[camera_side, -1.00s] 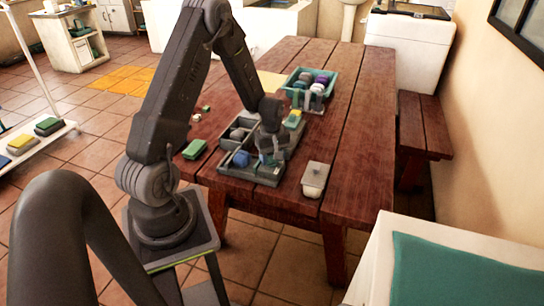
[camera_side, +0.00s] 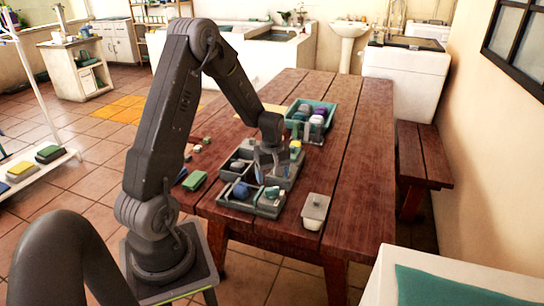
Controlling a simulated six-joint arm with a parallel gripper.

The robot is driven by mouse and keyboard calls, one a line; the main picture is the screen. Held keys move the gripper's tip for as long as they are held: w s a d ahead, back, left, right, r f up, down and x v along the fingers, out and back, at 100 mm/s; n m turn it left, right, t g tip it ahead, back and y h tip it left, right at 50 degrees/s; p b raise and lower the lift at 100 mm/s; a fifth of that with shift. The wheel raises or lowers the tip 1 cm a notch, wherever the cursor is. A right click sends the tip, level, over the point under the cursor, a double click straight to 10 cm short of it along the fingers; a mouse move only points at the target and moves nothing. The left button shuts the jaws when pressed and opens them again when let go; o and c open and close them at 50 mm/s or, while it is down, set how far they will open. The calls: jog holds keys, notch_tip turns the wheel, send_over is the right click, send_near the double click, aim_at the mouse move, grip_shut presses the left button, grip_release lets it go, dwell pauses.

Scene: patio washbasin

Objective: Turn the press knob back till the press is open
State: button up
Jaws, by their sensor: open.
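My gripper (camera_side: 272,172) points down over the grey compartment tray (camera_side: 236,203) on the wooden table. Its fingers are apart, and I see nothing held between them. The press and its knob are too small and too covered by my gripper to make out for sure. A small upright piece with light posts (camera_side: 312,130) stands in front of the teal crate; I cannot tell whether it is the press. The grey tray holds a blue round item (camera_side: 240,190) in its near left compartment and grey items farther back.
A teal crate (camera_side: 333,110) with purple, grey and dark round items stands behind the tray. A white box with a grey lid (camera_side: 315,211) stands to the right. A green block (camera_side: 194,181) lies at the left table edge.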

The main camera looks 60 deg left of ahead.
aim_at(273, 190)
notch_tip(273, 190, up, 8)
dwell(0.4)
jog(key=d+r+m+t, duration=0.1)
jog(key=d+r+m, duration=0.3)
jog(key=d+r, duration=0.3)
jog(key=s+d+r+m+t, duration=0.2)
jog(key=s+d+r+m, duration=0.2)
jog(key=s+d+m, duration=0.2)
jog(key=s+d+r+m+t, duration=0.2)
jog(key=s+d+m, duration=0.5)
jog(key=d, duration=0.4)
jog(key=shift+s+r+t, duration=0.3)
jog(key=shift+s+r, duration=0.1)
jog(key=shift+r, duration=0.5)
jog(key=shift+d, duration=0.1)
